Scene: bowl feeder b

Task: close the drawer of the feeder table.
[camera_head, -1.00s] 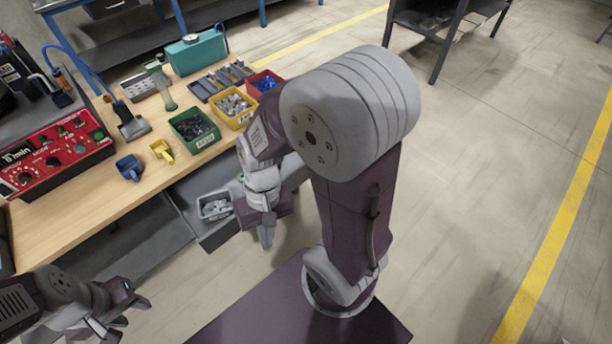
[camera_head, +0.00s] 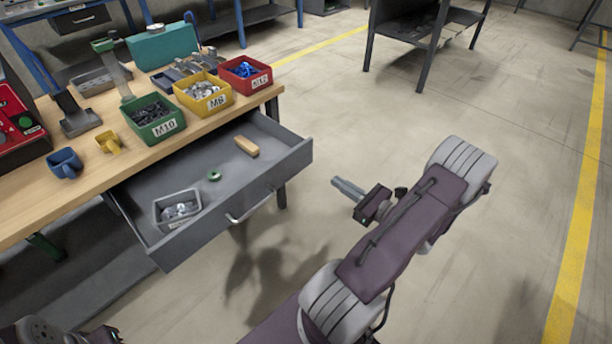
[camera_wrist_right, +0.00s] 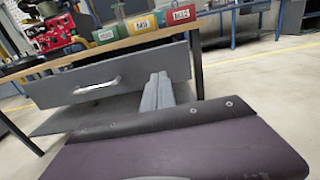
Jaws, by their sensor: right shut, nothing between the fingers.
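The grey drawer (camera_head: 223,215) of the feeder table (camera_head: 110,172) stands pulled out, its front facing the lower right. Its bar handle (camera_head: 250,206) is on the front panel. Inside are a grey bin of parts (camera_head: 178,206), a green ring (camera_head: 214,175) and a wooden-coloured block (camera_head: 246,146). My right gripper (camera_head: 347,188) is shut and empty, to the right of the drawer front and apart from it. In the right wrist view the drawer front (camera_wrist_right: 140,85) shows beyond the gripper's fingers (camera_wrist_right: 157,90). My left gripper does not show clearly; only a piece of that arm is at the lower left edge.
On the tabletop stand green (camera_head: 153,118), yellow (camera_head: 203,94) and red (camera_head: 246,73) labelled bins near the front edge. A blue cup (camera_head: 64,163) and a yellow cup (camera_head: 109,142) stand left of them. The floor right of the table is clear.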

